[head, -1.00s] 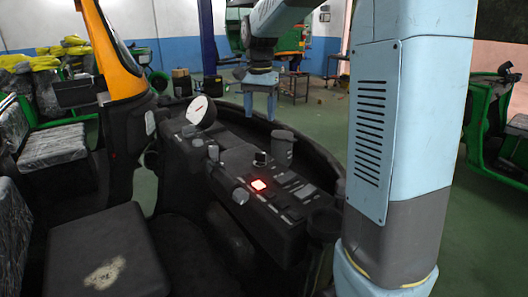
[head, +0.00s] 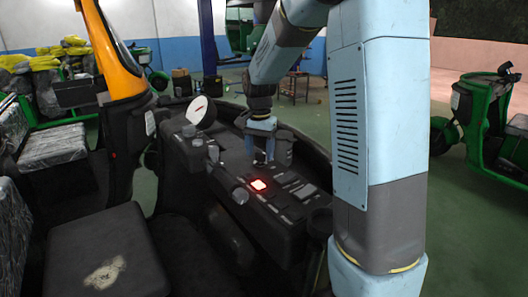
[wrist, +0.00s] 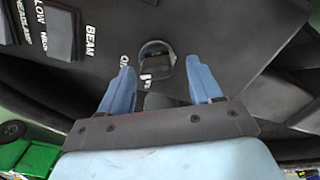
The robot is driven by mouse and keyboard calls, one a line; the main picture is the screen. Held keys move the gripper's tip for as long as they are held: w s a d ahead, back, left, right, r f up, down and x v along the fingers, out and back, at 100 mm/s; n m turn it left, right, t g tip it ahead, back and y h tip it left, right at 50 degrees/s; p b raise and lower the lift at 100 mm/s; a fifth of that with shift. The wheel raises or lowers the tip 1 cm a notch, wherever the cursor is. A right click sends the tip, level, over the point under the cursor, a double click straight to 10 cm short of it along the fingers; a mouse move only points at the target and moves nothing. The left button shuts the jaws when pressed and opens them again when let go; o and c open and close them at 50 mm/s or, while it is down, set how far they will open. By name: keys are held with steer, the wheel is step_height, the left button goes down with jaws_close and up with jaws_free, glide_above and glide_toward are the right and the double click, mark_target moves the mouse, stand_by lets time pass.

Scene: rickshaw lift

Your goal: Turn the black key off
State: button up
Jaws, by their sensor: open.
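The black key (wrist: 156,62) shows in the wrist view, seated in a silver ring on the dark dashboard panel (wrist: 105,20). White letters beside it are partly hidden by the left finger. My gripper (wrist: 159,72) is open, with one blue finger to each side and the key ahead, between the fingertip lines. I see no contact with the key. In the head view my gripper (head: 262,150) points down over the dashboard and hides the key.
A red lit button (head: 259,185) and rows of black switches lie in front of the gripper. A white round gauge (head: 201,112) stands to the left on the dashboard. A black seat (head: 105,255) is at the lower left.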

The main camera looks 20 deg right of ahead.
steer(key=shift+f, duration=0.5)
